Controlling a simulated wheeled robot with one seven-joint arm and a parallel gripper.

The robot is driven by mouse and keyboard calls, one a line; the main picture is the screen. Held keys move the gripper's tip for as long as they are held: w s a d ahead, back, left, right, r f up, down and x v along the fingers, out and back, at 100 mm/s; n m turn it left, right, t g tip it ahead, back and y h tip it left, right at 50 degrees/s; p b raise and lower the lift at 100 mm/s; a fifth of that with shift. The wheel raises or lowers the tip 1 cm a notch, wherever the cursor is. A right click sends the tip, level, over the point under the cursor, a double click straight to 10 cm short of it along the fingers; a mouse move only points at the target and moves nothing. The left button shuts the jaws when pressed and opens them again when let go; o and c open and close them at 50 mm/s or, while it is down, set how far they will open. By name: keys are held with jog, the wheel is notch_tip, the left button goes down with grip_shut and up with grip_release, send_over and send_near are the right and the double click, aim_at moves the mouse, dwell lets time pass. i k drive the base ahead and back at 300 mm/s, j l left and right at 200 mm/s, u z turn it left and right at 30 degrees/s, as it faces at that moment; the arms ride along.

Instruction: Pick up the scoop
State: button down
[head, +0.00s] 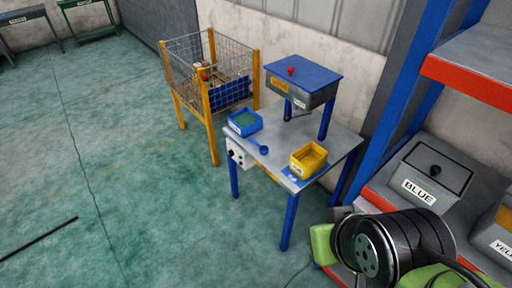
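A small blue scoop (259,146) lies on the grey top of a blue-legged workstation table (272,154), near its front left edge. It sits just in front of a blue bin (244,123) with a green inside or contents, and its handle points toward that bin. A yellow bin (308,160) stands to the right on the same table. Part of my arm, black and green, fills the lower right, well apart from the scoop. My gripper's fingers do not show.
A grey box with a blue lid and red knob (291,71) stands raised at the table's back. A wire-mesh cage (184,53) on orange posts is behind left. A blue and red shelf (477,86) with a BLUE-labelled bin (433,172) is at right. Floor at left is mostly clear.

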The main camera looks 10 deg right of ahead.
aim_at(263, 149)
jog(key=z, duration=2.5)
jog(key=u, duration=2.5)
jog(key=i+j, duration=0.25)
jog(key=i, duration=0.2)
jog(key=i+j+z, duration=0.1)
jog(key=i+j, duration=0.15)
jog(key=i, duration=0.2)
